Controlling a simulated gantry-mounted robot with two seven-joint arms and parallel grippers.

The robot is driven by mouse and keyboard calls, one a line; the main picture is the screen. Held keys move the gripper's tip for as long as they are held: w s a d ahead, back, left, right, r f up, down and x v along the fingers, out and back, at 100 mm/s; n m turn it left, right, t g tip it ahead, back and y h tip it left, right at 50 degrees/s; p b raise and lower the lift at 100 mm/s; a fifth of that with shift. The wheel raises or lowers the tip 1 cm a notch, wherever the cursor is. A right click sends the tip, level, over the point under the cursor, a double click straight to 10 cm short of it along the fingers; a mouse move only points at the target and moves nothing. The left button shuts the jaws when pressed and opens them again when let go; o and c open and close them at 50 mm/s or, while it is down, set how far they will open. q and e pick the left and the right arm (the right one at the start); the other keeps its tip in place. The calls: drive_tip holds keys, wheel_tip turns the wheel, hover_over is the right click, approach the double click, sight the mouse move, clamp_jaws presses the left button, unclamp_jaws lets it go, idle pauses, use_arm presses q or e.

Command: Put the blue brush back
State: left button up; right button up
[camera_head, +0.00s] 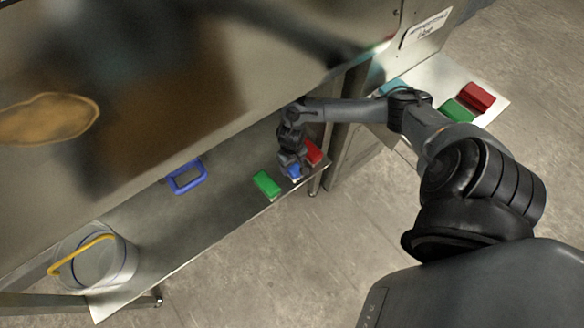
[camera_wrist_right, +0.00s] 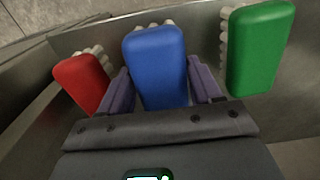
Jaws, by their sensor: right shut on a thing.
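The blue brush (camera_wrist_right: 157,62) is between the fingers of my right gripper (camera_wrist_right: 160,92), which is shut on it. In the head view the blue brush (camera_head: 295,171) shows just below my right gripper (camera_head: 292,165), over the right end of the lower steel shelf (camera_head: 225,187). A red brush (camera_head: 313,152) is close beside it, and a green brush (camera_head: 266,184) lies to its left. In the right wrist view the red brush (camera_wrist_right: 82,82) is on the left and the green brush (camera_wrist_right: 260,46) on the right. Whether the blue brush touches the shelf is unclear. My left gripper is not in view.
A blue-handled thing (camera_head: 186,177) lies further left on the shelf. A clear bucket (camera_head: 118,262) with a yellow handle stands at the left end. Another shelf at upper right holds a red block (camera_head: 478,97) and a green one (camera_head: 458,111). A large steel panel (camera_head: 190,70) rises behind.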

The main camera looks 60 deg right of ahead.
drive_tip(key=shift+f, duration=0.95)
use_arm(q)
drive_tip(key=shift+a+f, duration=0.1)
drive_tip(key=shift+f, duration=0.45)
use_arm(e)
drive_tip(key=shift+r, duration=0.1)
drive_tip(key=o, duration=0.9)
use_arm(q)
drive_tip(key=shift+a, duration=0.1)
